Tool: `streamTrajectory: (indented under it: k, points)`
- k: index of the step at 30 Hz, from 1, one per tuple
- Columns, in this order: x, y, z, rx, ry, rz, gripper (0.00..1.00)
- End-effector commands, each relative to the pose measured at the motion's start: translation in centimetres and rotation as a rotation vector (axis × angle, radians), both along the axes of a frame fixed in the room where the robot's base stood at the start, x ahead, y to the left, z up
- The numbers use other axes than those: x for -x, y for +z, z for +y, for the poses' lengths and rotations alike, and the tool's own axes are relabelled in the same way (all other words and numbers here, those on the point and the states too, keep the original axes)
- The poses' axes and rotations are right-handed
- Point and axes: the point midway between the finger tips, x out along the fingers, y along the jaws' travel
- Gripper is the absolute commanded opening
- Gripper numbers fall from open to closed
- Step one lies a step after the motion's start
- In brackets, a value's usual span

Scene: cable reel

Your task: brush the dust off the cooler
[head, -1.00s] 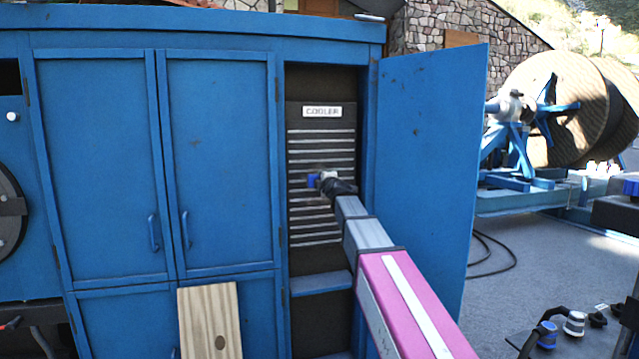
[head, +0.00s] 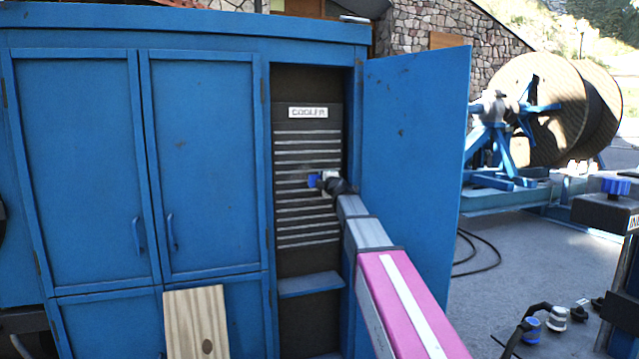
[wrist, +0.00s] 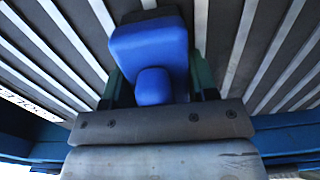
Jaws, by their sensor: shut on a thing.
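The cooler (head: 308,222) is a dark panel with pale horizontal slats and a COOLER label, inside an open bay of the blue cabinet. Its slats (wrist: 251,35) fill the wrist view. My gripper (head: 325,182) is at the middle slats, toward the panel's right side. It is shut on a blue brush (wrist: 150,48), whose blue block and rounded handle show in the wrist view. The brush is a small blue spot (head: 313,181) in the head view. Its bristles are hidden, so I cannot tell whether they touch the slats. Dust is too faint to make out clearly.
The blue bay door (head: 415,150) stands open just right of my arm. A blue ledge (head: 310,285) juts out below the slats. A wooden board (head: 196,325) leans at the lower left. A large cable reel (head: 545,105) stands at the back right.

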Motion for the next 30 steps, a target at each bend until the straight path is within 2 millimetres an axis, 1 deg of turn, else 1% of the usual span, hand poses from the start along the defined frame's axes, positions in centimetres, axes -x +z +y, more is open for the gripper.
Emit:
streamTrajectory:
  k: [5, 16, 22, 26, 30]
  points:
    - [-0.4, 0.1, -0.6, -0.001, -0.002, -0.001, 0.31]
    - [-1.1, 0.1, -3.3, 0.001, -0.006, -0.002, 0.31]
    - [-1.4, 0.2, -3.9, 0.003, -0.011, -0.005, 0.31]
    - [-1.4, 0.8, -3.9, 0.009, -0.011, -0.006, 0.31]
    - [-1.5, 2.0, -4.0, 0.010, -0.012, -0.009, 0.31]
